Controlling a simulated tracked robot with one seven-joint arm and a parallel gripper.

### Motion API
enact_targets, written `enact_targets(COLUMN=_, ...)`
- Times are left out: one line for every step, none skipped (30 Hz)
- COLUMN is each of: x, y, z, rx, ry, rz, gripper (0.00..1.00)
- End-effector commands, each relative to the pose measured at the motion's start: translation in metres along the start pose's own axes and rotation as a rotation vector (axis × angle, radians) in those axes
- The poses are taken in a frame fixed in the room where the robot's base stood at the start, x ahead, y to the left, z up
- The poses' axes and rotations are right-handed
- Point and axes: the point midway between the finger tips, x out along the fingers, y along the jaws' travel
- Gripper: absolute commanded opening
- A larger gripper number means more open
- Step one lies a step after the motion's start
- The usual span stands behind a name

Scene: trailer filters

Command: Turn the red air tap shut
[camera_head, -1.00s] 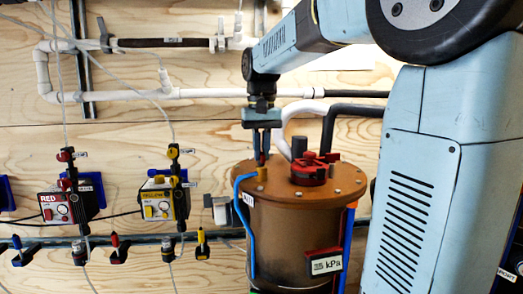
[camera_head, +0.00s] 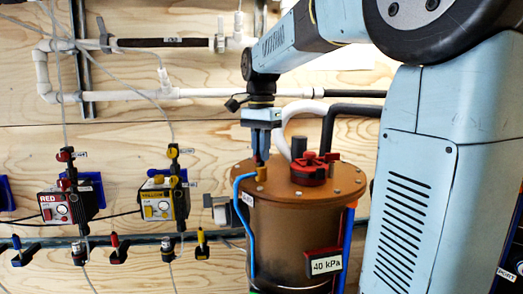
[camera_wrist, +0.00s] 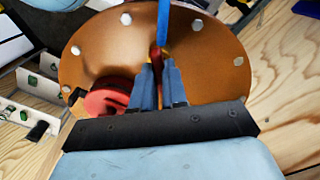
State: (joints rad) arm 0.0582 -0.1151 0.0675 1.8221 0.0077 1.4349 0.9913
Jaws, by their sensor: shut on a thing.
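My gripper (camera_head: 260,155) points down directly above this fitting. In the wrist view, the red air tap (camera_wrist: 156,52) shows as a thin red piece between the fingertips of my gripper (camera_wrist: 158,66), which are shut on it. Most of the tap's handle is hidden by the fingers. The display (camera_head: 325,264) on the tank reads 40 kPa.
A larger red cap (camera_head: 313,168) sits on the lid to the right of my gripper. Dark and white hoses (camera_head: 345,111) pass behind it. Red (camera_head: 60,206) and yellow (camera_head: 160,203) valve boxes hang on the wooden wall to the left.

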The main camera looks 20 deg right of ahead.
Motion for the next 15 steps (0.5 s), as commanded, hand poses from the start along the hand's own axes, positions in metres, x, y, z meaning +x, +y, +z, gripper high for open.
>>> enact_targets(x=-0.0004, y=-0.0005, z=0.0001, rx=0.042, ry=0.0, rz=-0.002, gripper=0.0)
enact_targets(x=-0.0005, y=-0.0005, z=0.0, rx=0.071, ry=0.0, rz=-0.002, gripper=0.0)
enact_targets(x=-0.0005, y=-0.0005, z=0.0001, rx=0.108, ry=0.0, rz=-0.002, gripper=0.0)
enact_targets(x=-0.0005, y=-0.0006, z=0.0001, rx=0.137, ry=0.0, rz=-0.002, gripper=0.0)
enact_targets(x=-0.0005, y=-0.0006, z=0.0002, rx=0.165, ry=0.0, rz=-0.002, gripper=0.0)
enact_targets(x=-0.0005, y=-0.0008, z=0.0003, rx=0.202, ry=0.0, rz=-0.002, gripper=0.0)
enact_targets(x=-0.0005, y=-0.0009, z=0.0004, rx=0.23, ry=0.0, rz=-0.002, gripper=0.0)
enact_targets(x=-0.0005, y=-0.001, z=0.0005, rx=0.258, ry=0.0, rz=-0.002, gripper=0.0)
enact_targets(x=-0.0005, y=-0.0011, z=0.0006, rx=0.294, ry=0.0, rz=-0.002, gripper=0.0)
enact_targets(x=-0.0005, y=-0.0011, z=0.0006, rx=0.321, ry=0.0, rz=-0.002, gripper=0.0)
enact_targets(x=-0.0006, y=-0.0012, z=0.0007, rx=0.348, ry=0.0, rz=-0.002, gripper=0.0)
enact_targets(x=-0.0006, y=-0.0012, z=0.0007, rx=0.382, ry=0.0, rz=-0.002, gripper=0.0)
enact_targets(x=-0.0006, y=-0.0012, z=0.0006, rx=0.407, ry=0.0, rz=-0.003, gripper=0.0)
enact_targets(x=-0.0006, y=-0.0012, z=0.0006, rx=0.43, ry=0.0, rz=-0.003, gripper=0.0)
enact_targets(x=-0.0006, y=-0.0012, z=0.0005, rx=0.461, ry=0.0, rz=-0.003, gripper=0.0)
